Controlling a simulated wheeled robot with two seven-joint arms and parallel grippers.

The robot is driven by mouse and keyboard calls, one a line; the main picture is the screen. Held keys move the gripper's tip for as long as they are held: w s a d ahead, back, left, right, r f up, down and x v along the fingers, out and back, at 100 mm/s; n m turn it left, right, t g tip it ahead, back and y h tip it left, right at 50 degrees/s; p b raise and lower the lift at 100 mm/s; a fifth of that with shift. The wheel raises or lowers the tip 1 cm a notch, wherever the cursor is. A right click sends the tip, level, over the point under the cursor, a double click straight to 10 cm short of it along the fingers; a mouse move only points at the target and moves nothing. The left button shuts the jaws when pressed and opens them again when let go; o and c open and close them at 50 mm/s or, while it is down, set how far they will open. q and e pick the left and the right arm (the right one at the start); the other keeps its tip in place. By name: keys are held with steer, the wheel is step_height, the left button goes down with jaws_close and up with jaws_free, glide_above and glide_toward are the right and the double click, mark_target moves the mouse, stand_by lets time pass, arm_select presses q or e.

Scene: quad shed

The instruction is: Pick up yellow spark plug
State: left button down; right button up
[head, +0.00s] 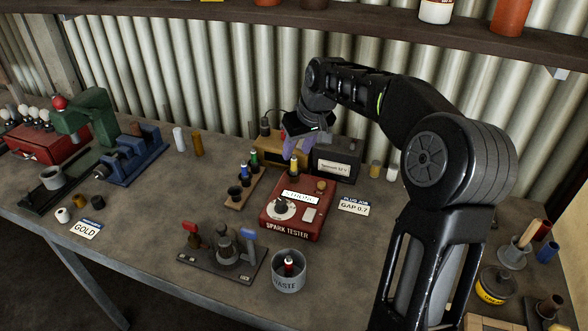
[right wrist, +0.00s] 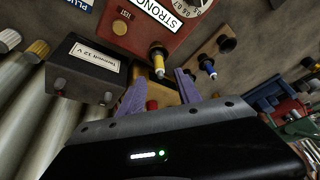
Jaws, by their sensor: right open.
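The yellow spark plug (right wrist: 159,62) stands upright at the back of the red spark tester (right wrist: 128,28), seen from above in the right wrist view. In the head view, the plug (head: 294,167) shows small at the tester's back edge, just below my fingers. My right gripper (head: 296,149) is open and empty, with its purple fingers pointing down above and behind the tester. In the right wrist view, the plug lies ahead of the gap between the fingertips (right wrist: 161,86), apart from both. My left gripper is not in view.
A wooden rack (head: 234,205) with blue (head: 244,171) and green (head: 254,159) plugs stands left of the tester. A dark box (head: 335,165) and an ochre box (head: 272,153) stand behind.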

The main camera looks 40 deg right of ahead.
mark_target(294, 156)
steer(key=shift+p+x, duration=0.4)
steer(key=shift+x, duration=1.55)
steer(key=shift+c, duration=0.2)
jaws_close()
